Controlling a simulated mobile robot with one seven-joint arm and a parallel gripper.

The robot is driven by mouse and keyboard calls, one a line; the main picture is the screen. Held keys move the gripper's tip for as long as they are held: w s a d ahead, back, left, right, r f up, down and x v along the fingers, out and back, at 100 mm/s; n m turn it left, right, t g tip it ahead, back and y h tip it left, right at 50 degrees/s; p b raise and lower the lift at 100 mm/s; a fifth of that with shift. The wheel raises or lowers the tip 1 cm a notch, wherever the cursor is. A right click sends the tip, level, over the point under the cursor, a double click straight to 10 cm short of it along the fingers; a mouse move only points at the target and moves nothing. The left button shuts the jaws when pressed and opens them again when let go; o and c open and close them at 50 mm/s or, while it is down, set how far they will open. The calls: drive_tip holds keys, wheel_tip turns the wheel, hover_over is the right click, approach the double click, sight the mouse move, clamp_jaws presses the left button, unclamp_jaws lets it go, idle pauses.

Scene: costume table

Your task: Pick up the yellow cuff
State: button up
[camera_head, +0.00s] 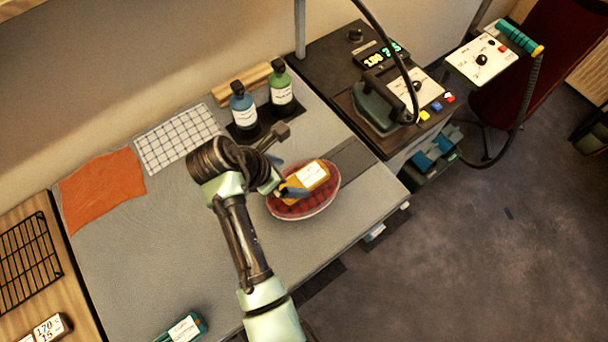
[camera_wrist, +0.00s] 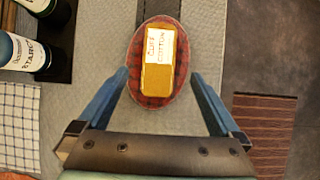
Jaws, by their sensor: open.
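The yellow cuff (camera_head: 308,177) is a small yellow block with a white label. It lies on a red checked oval pad (camera_head: 308,211) near the right part of the grey table. In the wrist view the cuff (camera_wrist: 156,77) lies lengthwise on the pad (camera_wrist: 136,50), ahead of the fingers and between their lines. My gripper (camera_head: 279,185) is at the pad's left side in the head view. In the wrist view my gripper (camera_wrist: 161,85) has its two blue fingers wide apart, with nothing between them held. I cannot tell its exact height above the cuff.
A blue bottle (camera_head: 242,107) and a green bottle (camera_head: 282,90) stand behind the pad. A white checked cloth (camera_head: 178,138) and an orange cloth (camera_head: 102,188) lie to the left. An iron (camera_head: 378,105) rests on the dark unit at the back right.

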sight(304, 179)
drive_tip(key=shift+p+x, duration=0.6)
drive_tip(key=shift+x, duration=3.05)
drive_tip(key=shift+a, duration=0.1)
drive_tip(key=shift+c, duration=0.3)
drive_tip(key=c, duration=1.4)
